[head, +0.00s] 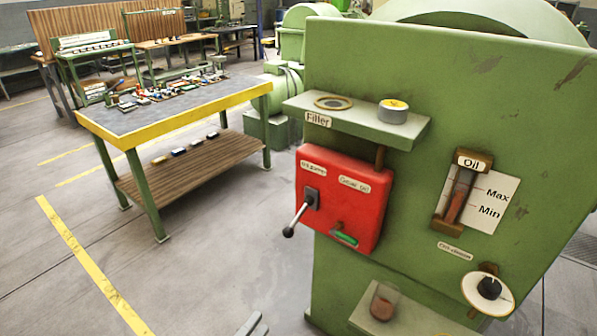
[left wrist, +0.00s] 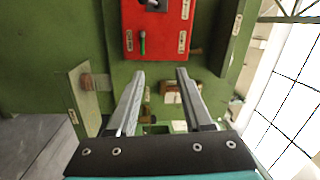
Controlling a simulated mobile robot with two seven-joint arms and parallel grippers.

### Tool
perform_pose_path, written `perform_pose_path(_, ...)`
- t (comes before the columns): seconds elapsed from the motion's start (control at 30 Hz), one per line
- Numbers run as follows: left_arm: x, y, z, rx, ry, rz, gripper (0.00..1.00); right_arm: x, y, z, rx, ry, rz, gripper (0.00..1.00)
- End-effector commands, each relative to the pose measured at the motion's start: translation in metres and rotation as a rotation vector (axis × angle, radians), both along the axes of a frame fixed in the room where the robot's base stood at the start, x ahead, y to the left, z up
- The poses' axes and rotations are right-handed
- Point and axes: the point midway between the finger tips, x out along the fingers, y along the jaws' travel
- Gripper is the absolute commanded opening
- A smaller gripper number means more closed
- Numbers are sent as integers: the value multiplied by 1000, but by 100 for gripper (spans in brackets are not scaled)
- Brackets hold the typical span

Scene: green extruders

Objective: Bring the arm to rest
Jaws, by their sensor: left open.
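My left gripper (left wrist: 160,75) is open and empty, with its two grey fingers apart in the left wrist view. In the head view only a grey tip of the left gripper (head: 253,325) shows at the bottom edge, left of the green machine (head: 400,95). The wrist view shows the red control box (left wrist: 157,28) beyond the fingers; no contact with it is visible. The rest of my left arm is hidden. My right gripper is in neither view.
The red box (head: 345,200) has a black lever (head: 302,212). A filler shelf (head: 355,118), oil gauge (head: 462,195), round dial (head: 488,291) and lower shelf (head: 400,316) stick out of the machine. A yellow-edged table (head: 190,108) stands left; floor between is clear.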

Motion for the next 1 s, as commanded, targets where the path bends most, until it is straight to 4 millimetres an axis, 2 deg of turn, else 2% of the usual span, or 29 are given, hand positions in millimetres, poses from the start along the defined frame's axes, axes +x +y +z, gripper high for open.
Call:
perform_pose_path(0.13,-4,21,-60,-105,278,109,50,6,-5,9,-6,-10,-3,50)
perform_pose_path(0.27,-25,43,-126,-216,564,245,50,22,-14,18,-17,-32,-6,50)
perform_pose_path(0.37,-61,62,-184,-319,821,396,50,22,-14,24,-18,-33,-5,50)
perform_pose_path(0.4,-80,69,-206,-363,926,467,50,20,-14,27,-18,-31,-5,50)
perform_pose_path(0.47,-114,79,-237,-426,1079,581,50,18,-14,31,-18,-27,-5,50)
perform_pose_path(0.5,-138,84,-255,-465,1172,659,50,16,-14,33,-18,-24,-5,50)
perform_pose_path(0.6,-198,94,-287,-549,1376,854,50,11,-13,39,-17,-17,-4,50)
perform_pose_path(0.7,-251,100,-305,-606,1521,1024,50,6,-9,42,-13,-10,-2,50)
perform_pose_path(0.8,-288,103,-313,-641,1612,1148,50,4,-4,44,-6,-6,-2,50)
perform_pose_path(0.9,-308,104,-316,-658,1656,1217,50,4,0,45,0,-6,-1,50)
perform_pose_path(1.0,-314,104,-317,-662,1670,1239,50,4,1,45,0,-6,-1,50)
